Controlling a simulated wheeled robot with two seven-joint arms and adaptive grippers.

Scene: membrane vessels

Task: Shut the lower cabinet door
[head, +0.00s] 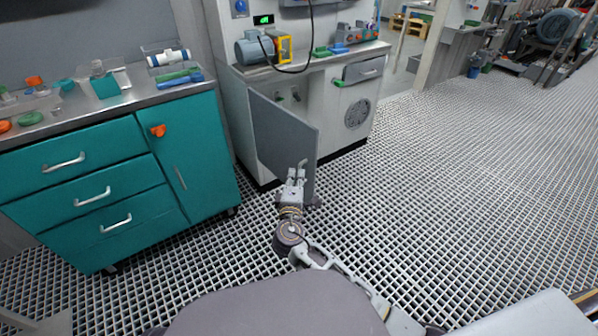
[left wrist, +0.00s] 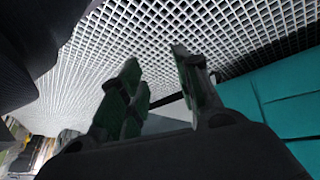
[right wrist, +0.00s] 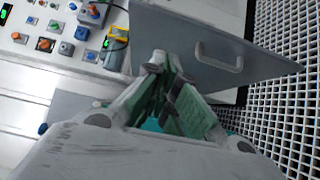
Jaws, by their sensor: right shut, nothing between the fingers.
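The lower cabinet door (head: 283,132) is a flat grey panel standing open from the light machine cabinet (head: 229,103), its free edge swung out over the floor. Its face with a bar handle (right wrist: 219,57) shows in the right wrist view. My right gripper (head: 296,172) is shut and empty in front of this face, low and near the handle. In the right wrist view its fingertips (right wrist: 160,62) overlap the panel; I cannot tell whether they touch it. My left gripper (left wrist: 157,78) is open and empty above the floor, outside the head view.
A teal drawer cabinet (head: 118,170) with small items on top stands left of the open door. A motor (head: 254,47) and a control box (head: 354,34) sit on the machine cabinet's top. The grating floor (head: 450,190) to the right is clear.

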